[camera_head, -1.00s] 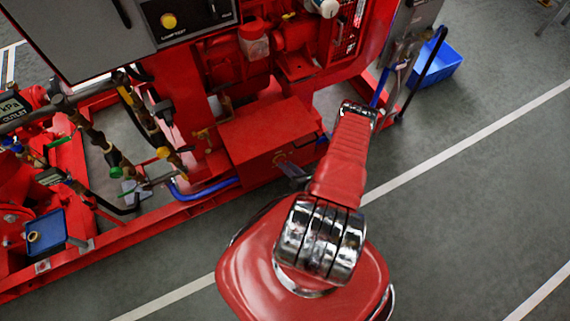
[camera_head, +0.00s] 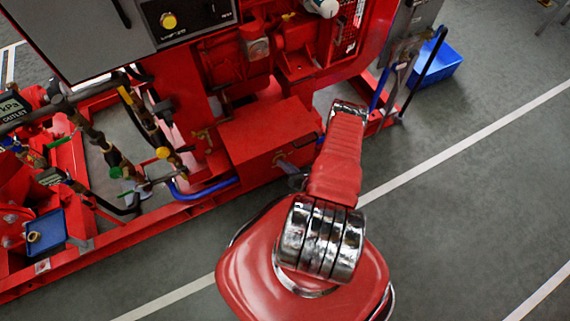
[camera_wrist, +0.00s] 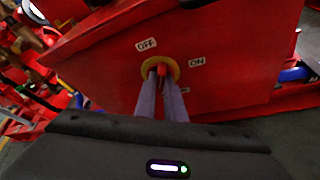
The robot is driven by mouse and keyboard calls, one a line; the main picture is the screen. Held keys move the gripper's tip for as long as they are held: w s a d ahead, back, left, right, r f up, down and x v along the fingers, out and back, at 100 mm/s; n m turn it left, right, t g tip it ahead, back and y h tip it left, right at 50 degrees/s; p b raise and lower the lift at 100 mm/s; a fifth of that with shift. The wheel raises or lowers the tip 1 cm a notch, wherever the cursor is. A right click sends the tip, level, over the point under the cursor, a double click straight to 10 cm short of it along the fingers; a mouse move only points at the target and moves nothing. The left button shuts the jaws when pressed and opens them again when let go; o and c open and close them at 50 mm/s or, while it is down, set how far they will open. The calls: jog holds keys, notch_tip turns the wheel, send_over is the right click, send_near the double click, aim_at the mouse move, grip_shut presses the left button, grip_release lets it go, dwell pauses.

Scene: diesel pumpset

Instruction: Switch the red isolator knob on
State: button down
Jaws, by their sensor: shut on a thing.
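The red isolator knob (camera_wrist: 161,72) sits on a yellow round plate (camera_wrist: 174,66) on the face of a red box (camera_wrist: 110,65). An OFF label (camera_wrist: 146,44) is at the plate's upper left and an ON label (camera_wrist: 196,62) at its right. A further label below right is partly hidden. My gripper (camera_wrist: 161,78) has its two grey fingers on either side of the knob, shut on it. The knob's exact pointing is hard to tell between the fingers. In the head view, my gripper (camera_head: 285,164) reaches the front of the red box (camera_head: 265,135), and the knob is hidden.
The red pumpset frame (camera_head: 110,258) with pipes and valves stands to the left. A blue crate (camera_head: 443,62) stands at the upper right. The grey floor to the right is clear.

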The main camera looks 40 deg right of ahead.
jog(key=shift+d, duration=0.15)
jog(key=shift+m, duration=0.3)
jog(key=m+t+y, duration=0.1)
jog(key=m, duration=0.3)
jog(key=f+m+t+y, duration=0.1)
jog(key=m, duration=0.1)
jog(key=shift+s+d+t+y, duration=0.15)
jog(key=shift+d+t+y, duration=0.15)
jog(key=shift+d, duration=0.05)
dwell(0.8)
jog(key=c, duration=1.8)
grip_release()
jog(key=shift+a+r, duration=0.1)
jog(key=shift+c, duration=0.2)
jog(key=s+d+r, duration=0.1)
jog(key=s, duration=1.2)
jog(key=shift+s, duration=0.3)
jog(key=shift+d+r, duration=0.1)
